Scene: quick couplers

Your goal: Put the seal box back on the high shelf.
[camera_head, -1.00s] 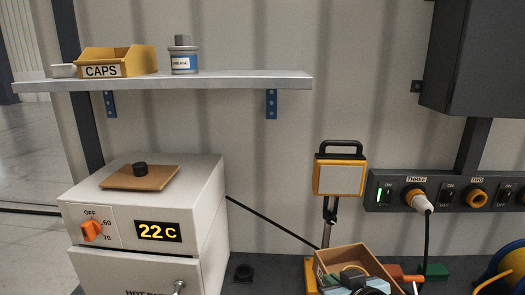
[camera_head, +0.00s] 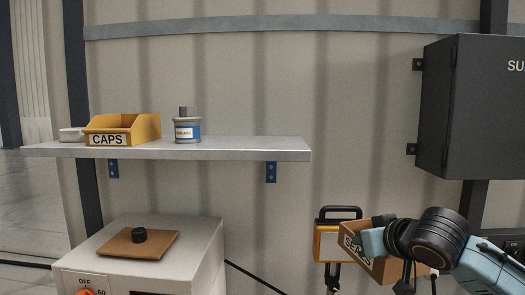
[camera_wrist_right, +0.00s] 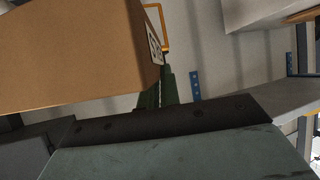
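The seal box (camera_head: 352,248), a brown open box with a SEALS label, is held up in front of the wall at lower right in the head view, below and right of the shelf. My right gripper (camera_head: 374,241) is shut on it and hides part of it. In the right wrist view the seal box (camera_wrist_right: 75,55) fills the upper left; a dark finger (camera_wrist_right: 152,98) shows beside it. The high shelf (camera_head: 250,149) is a grey board on blue brackets at left. My left gripper is not in view.
A yellow CAPS bin (camera_head: 145,127), a grease can (camera_head: 187,130) and a small white item (camera_head: 72,134) stand on the shelf's left and middle. Its right end is bare. A work lamp (camera_head: 327,243) is behind the seal box. A dark cabinet (camera_head: 480,110) hangs at right.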

